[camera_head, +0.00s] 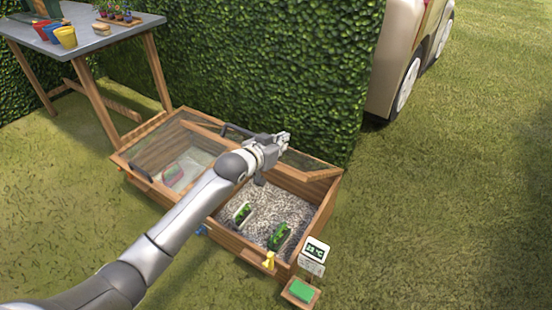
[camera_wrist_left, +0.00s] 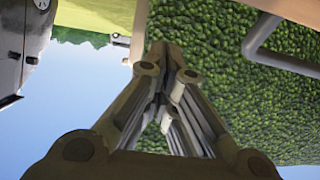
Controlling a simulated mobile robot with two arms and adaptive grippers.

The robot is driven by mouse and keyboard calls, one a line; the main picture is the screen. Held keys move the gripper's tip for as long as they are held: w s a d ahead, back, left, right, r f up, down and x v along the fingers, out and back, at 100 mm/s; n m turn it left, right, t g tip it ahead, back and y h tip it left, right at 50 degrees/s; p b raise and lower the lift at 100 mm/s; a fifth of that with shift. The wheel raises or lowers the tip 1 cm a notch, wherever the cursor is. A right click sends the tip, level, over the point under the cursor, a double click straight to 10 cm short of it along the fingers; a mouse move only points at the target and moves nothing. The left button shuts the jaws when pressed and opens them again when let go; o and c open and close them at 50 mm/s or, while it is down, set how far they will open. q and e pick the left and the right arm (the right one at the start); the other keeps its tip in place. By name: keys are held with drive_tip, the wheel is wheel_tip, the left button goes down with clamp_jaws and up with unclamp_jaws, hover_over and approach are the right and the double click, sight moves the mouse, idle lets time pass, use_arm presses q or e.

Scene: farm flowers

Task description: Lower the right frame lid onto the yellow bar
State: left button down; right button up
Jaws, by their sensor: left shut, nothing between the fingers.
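The wooden cold frame (camera_head: 240,246) stands on the grass against the hedge. Its right frame lid (camera_head: 322,174), wood-edged with a clear panel, is raised and tilted back at the hedge side, partly hidden by my arm. A dark handle (camera_head: 237,130) shows beside my wrist; a grey handle (camera_wrist_left: 262,36) also shows in the left wrist view. The small yellow bar (camera_head: 269,260) is at the front edge of the right compartment. My left gripper (camera_head: 284,138) is shut and empty in front of the raised lid, apart from the handle in the wrist view. My right gripper is out of view.
The right compartment holds gravel (camera_head: 265,205), a white planter (camera_head: 241,213) and a green-leaved tray (camera_head: 279,236). A temperature display (camera_head: 316,250) and green pad (camera_head: 301,290) stand at the front right corner. A potting table (camera_head: 100,35) is back left; open grass lies right.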

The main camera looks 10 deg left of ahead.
sight(276, 168)
use_arm(q)
drive_tip(key=shift+s+a+f, duration=0.2)
drive_tip(key=shift+s+f, duration=0.25)
drive_tip(key=shift+f, duration=0.15)
drive_tip(key=shift+s+a+f, duration=0.15)
drive_tip(key=shift+s+f, duration=0.25)
drive_tip(key=shift+f, duration=0.15)
drive_tip(key=shift+s+a+f, duration=0.1)
drive_tip(key=shift+s+f, duration=0.3)
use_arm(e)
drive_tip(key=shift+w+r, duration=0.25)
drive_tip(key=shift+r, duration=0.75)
use_arm(q)
drive_tip(key=shift+s+f, duration=0.1)
drive_tip(key=shift+f, duration=0.05)
